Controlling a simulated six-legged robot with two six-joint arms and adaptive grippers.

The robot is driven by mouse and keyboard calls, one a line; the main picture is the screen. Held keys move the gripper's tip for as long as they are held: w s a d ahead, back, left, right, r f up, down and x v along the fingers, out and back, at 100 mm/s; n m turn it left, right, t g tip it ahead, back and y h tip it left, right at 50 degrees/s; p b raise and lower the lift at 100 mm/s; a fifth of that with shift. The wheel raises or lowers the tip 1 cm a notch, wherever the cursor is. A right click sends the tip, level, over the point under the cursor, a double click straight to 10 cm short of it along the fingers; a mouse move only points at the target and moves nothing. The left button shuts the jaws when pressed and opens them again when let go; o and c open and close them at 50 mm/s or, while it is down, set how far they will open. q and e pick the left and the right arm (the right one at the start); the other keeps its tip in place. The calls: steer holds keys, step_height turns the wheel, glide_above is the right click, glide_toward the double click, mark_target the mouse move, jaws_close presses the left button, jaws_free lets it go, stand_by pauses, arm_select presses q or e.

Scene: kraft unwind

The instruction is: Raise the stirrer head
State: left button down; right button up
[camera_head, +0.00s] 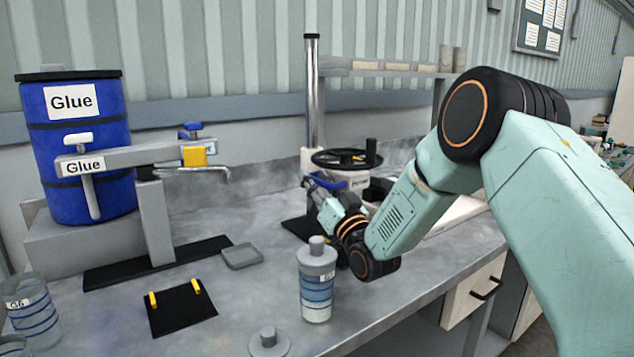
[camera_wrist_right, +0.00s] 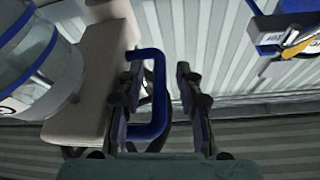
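The stirrer stands at the back middle of the bench, with a shiny upright post (camera_head: 312,90), a black handwheel (camera_head: 345,158) and a blue handle (camera_head: 352,184). In the right wrist view a beige body (camera_wrist_right: 92,88) bears the blue U-shaped handle (camera_wrist_right: 158,95). My right gripper (camera_head: 312,184) is at the stirrer, partly covering it. In the wrist view its fingers (camera_wrist_right: 160,90) are apart, with the handle's outer bar between them. The left finger overlaps the handle's opening; I cannot tell whether either finger touches it. My left gripper is not in view.
A blue glue drum (camera_head: 75,145) and a grey dispenser stand (camera_head: 155,215) are at left. A capped bottle (camera_head: 317,285) stands in front of my right wrist. A black mat (camera_head: 180,308) and a small grey tray (camera_head: 243,256) lie on the bench. A clear vessel (camera_wrist_right: 35,60) shows in the wrist view.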

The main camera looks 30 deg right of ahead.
jaws_close()
stand_by(0.7)
